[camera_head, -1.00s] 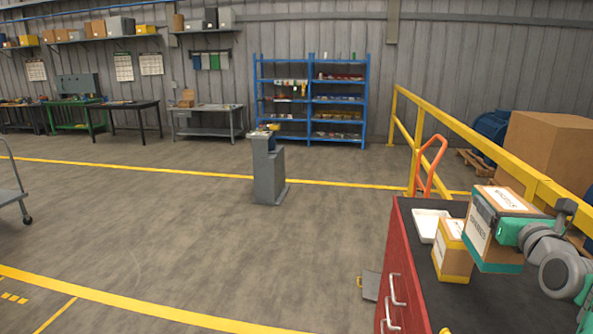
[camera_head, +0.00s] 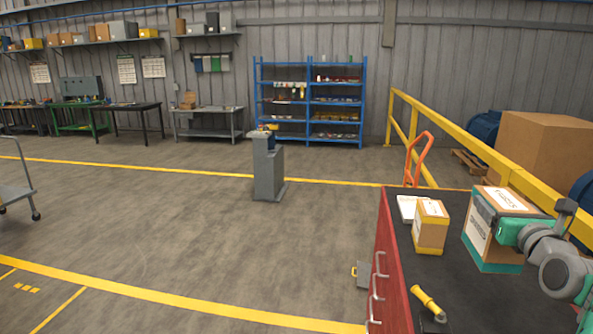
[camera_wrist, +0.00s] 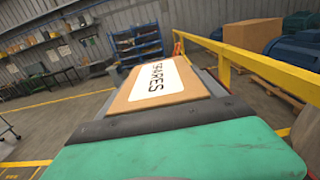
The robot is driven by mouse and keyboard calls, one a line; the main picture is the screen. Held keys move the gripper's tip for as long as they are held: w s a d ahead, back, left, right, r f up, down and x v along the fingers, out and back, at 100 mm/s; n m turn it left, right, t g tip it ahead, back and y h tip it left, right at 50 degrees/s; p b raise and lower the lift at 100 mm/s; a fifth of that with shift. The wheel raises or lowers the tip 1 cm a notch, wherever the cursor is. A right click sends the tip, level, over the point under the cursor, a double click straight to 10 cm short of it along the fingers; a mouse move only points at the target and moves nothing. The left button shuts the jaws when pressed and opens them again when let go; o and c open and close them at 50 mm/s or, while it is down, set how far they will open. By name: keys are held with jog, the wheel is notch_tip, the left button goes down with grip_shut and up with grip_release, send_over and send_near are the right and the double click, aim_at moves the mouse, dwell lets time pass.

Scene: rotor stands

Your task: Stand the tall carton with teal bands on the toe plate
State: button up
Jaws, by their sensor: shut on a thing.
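The tall carton with teal bands (camera_head: 481,243) is brown with a white label and a teal band along its bottom edge. It is upright at the right of the head view, over the dark cabinet top. My gripper (camera_head: 492,213) is shut on its upper part; whether the bottom clears the top is unclear. In the wrist view the carton (camera_wrist: 190,86) shows its white-labelled top beyond the dark finger. An orange upright handle (camera_head: 420,150) rises behind the cabinet; its lower part is hidden. I cannot make out the toe plate for certain.
The red cabinet (camera_head: 395,290) carries a smaller yellow-banded carton (camera_head: 430,228), a white tray (camera_head: 408,207) and a yellow torch-like tool (camera_head: 428,302). A yellow rail (camera_head: 470,145) runs behind. A small grey plate (camera_head: 363,276) lies beside the cabinet. Open floor (camera_head: 180,235) spreads left, around a grey pedestal (camera_head: 268,172).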

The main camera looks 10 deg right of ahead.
jog(key=a+f+n+y, duration=0.2)
jog(key=a+f, duration=0.6)
jog(key=a, duration=0.4)
jog(key=w+a+f+n+y, duration=0.1)
jog(key=a+f+y, duration=0.3)
jog(key=a+f, duration=0.5)
jog(key=a+f+n+y, duration=0.3)
jog(key=a+f, duration=0.6)
jog(key=a, duration=0.6)
jog(key=shift+w+f+n+y, duration=0.15)
jog(key=shift+f+n+y, duration=0.05)
jog(key=shift+n+y, duration=0.2)
jog(key=shift+d, duration=0.1)
notch_tip(320, 180, down, 10)
jog(key=b, duration=1)
